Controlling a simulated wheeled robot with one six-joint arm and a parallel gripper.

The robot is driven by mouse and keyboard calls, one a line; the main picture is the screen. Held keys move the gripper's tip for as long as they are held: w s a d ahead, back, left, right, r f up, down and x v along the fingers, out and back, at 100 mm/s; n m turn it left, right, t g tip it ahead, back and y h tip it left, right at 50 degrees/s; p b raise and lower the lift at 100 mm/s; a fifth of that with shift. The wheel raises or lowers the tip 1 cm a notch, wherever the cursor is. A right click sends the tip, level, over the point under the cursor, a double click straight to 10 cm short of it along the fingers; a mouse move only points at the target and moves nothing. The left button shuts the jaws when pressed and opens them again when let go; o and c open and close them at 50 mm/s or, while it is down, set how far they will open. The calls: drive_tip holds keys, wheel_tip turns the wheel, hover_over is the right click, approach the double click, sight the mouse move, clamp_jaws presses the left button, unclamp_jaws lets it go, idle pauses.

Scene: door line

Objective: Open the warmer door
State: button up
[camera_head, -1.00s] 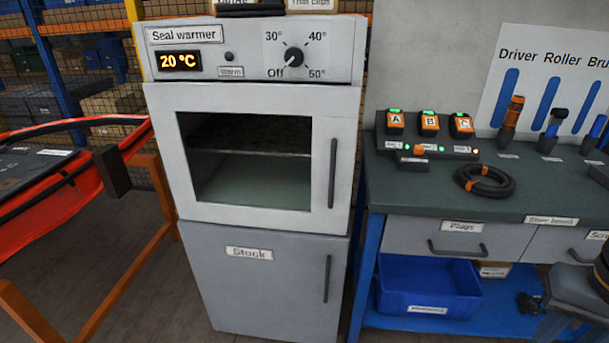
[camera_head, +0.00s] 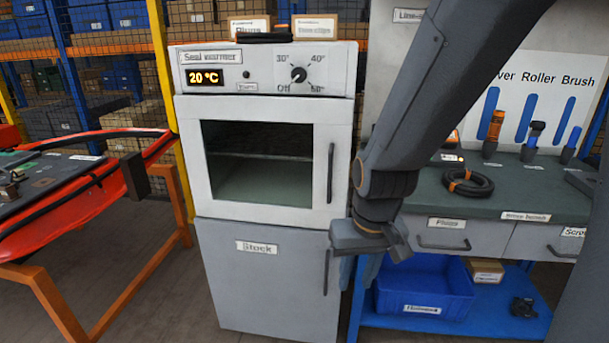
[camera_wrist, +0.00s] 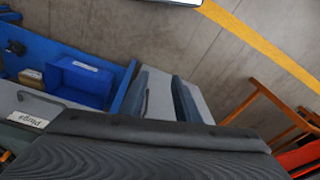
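The seal warmer (camera_head: 187,150) is a white box with a display reading 20 °C and a dial near Off. Its warmer door (camera_head: 262,218) is shut, with a dark window and an upright dark handle (camera_head: 330,173) at its right edge. My gripper (camera_head: 358,265) hangs just right of and below that handle, apart from it, near the warmer's right side. In the wrist view my gripper (camera_wrist: 165,98) shows two separated fingers with nothing held between them. The warmer door and its handle cannot be made out there.
A grey Stock cabinet (camera_head: 255,285) with its own handle (camera_head: 326,272) is below. The bench (camera_head: 545,200) with drawers stands right, above a blue bin (camera_head: 425,285). An orange trestle (camera_head: 85,285) carrying a red boat-like item (camera_head: 70,195) stands left. Floor between is clear.

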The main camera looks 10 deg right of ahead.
drive_tip(key=w+a+f+t, duration=0.1)
drive_tip(key=w+a+t, duration=0.2)
drive_tip(key=w, duration=0.6)
drive_tip(key=m+t+h+b, duration=0.3)
drive_tip(key=m+t+h, duration=0.3)
drive_tip(key=t+h, duration=0.4)
approach(330, 172)
drive_tip(key=w+d+t+y, duration=0.1)
drive_tip(key=w+d, duration=0.1)
drive_tip(key=shift+w+d+f+p, duration=0.2)
drive_tip(key=shift+w+d+p, duration=0.15)
drive_tip(key=shift+w, duration=0.25)
drive_tip(key=p+x, duration=0.1)
drive_tip(key=x, duration=0.5)
drive_tip(key=shift+w+d, duration=0.1)
drive_tip(key=shift+w, duration=0.2)
drive_tip(key=shift+c, duration=0.4)
clamp_jaws()
